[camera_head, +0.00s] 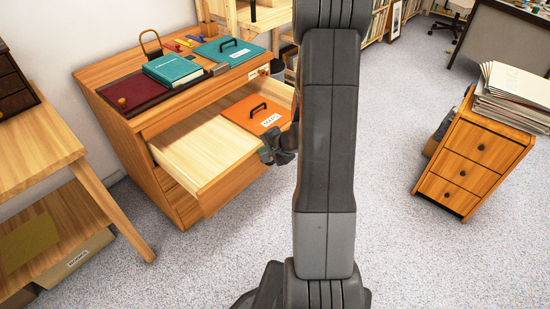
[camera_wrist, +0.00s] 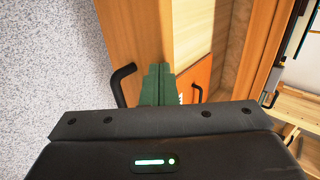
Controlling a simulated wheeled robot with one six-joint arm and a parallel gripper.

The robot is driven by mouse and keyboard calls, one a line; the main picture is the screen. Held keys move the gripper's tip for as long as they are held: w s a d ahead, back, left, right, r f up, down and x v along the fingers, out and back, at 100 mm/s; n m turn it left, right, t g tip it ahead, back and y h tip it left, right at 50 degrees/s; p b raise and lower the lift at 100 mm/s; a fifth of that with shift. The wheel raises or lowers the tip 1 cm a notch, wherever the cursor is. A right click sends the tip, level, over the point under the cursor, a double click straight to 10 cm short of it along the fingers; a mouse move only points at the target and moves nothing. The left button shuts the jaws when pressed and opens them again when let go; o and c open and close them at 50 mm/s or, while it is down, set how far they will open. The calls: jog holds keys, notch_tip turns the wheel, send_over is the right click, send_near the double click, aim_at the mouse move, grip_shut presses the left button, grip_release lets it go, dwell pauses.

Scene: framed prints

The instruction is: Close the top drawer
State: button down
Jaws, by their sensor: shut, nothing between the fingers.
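The top drawer (camera_head: 205,150) of the wooden cabinet (camera_head: 117,125) is pulled well out in the head view. An orange lid or box with a black handle (camera_head: 240,116) lies inside it, towards the right. My gripper (camera_head: 277,145) is at the right part of the drawer's front, and my arm hides the area beyond. In the wrist view my gripper (camera_wrist: 157,72) is shut and empty over the drawer's wooden front (camera_wrist: 130,30). A black drawer handle (camera_wrist: 122,86) is just left of the fingers. The orange item (camera_wrist: 200,75) is right of them. Contact cannot be told.
Books, a teal lidded item (camera_head: 228,50) and a maroon tray (camera_head: 130,93) lie on the cabinet top. A wooden table (camera_head: 35,140) stands at the left. A small drawer unit (camera_head: 470,165) with papers is at the right. The carpet between is clear.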

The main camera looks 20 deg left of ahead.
jog(key=w+a+p, duration=0.3)
jog(key=w+a, duration=0.2)
jog(key=a, duration=0.7)
jog(key=w+a+p, duration=0.3)
jog(key=w+a, duration=0.2)
jog(key=a, duration=0.8)
jog(key=shift+w+a+p, duration=0.3)
jog(key=shift+w+p, duration=0.05)
jog(key=shift+p, duration=0.05)
jog(key=shift+d+f, duration=0.1)
